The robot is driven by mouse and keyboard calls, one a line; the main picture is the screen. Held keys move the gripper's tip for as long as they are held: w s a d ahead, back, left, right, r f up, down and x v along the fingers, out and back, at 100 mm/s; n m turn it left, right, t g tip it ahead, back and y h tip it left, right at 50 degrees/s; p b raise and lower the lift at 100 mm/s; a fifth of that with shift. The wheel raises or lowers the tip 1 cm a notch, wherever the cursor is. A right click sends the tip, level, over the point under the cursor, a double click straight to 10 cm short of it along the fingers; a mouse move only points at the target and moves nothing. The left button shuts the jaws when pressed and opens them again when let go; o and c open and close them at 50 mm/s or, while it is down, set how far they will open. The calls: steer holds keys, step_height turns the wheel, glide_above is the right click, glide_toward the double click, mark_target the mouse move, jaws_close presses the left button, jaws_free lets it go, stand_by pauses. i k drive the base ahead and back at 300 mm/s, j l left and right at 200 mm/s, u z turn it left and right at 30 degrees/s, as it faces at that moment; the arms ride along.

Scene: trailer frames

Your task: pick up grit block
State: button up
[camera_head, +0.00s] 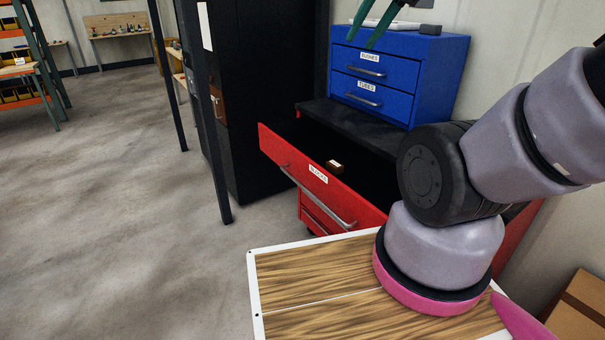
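A small brown block (335,166) with a pale top or label sits in the open red drawer (310,176). A small dark grey block (430,30) lies on top of the blue cabinet (410,52). I cannot tell which of the two is the grit block. My gripper (361,44) shows at the top edge as two dark green fingers, apart with nothing seen between them. It appears in front of the blue cabinet's upper left part, to the left of the grey block.
A flat white item (385,22) lies on the blue cabinet. The red drawer is pulled out, its label hard to read. A black cabinet (262,95) and post stand to the left. A wood-topped surface (320,290) is below, and a cardboard box (582,308) at lower right.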

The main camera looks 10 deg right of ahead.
mark_target(335, 168)
steer(key=j+z, duration=0.15)
steer(key=z, duration=0.15)
steer(key=l+z, duration=0.15)
steer(key=z, duration=0.65)
steer(key=k+j, duration=0.1)
steer(key=j, duration=0.2)
steer(key=k+j+z, duration=0.1)
steer(key=j, duration=0.2)
steer(key=k+j, duration=0.1)
steer(key=j, duration=0.15)
steer(key=i+j+z, duration=0.2)
steer(key=j, duration=0.5)
steer(key=j+z, duration=0.15)
steer(key=j, duration=0.55)
steer(key=i+j, duration=0.15)
steer(key=j, duration=0.2)
steer(key=i+j+z, duration=0.1)
steer(key=j, duration=0.25)
steer(key=i+j+z, duration=0.1)
steer(key=j, duration=0.25)
steer(key=i, duration=0.1)
